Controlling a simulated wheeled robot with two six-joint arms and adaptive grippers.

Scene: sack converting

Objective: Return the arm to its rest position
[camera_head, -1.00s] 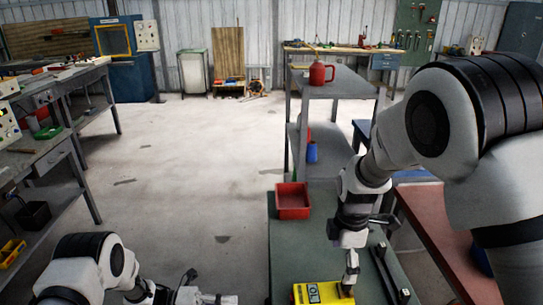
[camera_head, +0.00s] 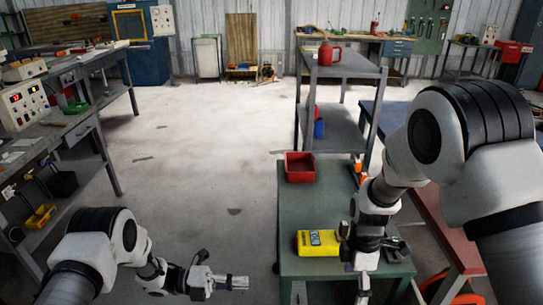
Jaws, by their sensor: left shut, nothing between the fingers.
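My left gripper (camera_head: 238,283) is at the lower left, its arm bent low. Its fingers lie together, pointing right, with nothing between them, over the bare floor. My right arm comes in from the right. My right gripper (camera_head: 362,290) points down at the near edge of the green table (camera_head: 300,210). Its fingertips show edge-on, so the gap between them cannot be told. A yellow meter (camera_head: 304,243) with a pale display lies on the table just left of the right wrist, which hides its right end.
A red bin (camera_head: 300,175) sits at the table's far left corner. Behind stands a grey shelf cart (camera_head: 340,70) with a red can (camera_head: 328,54). A reddish bench (camera_head: 432,220) is close to my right arm. A workbench (camera_head: 65,130) lines the left. The floor between is clear.

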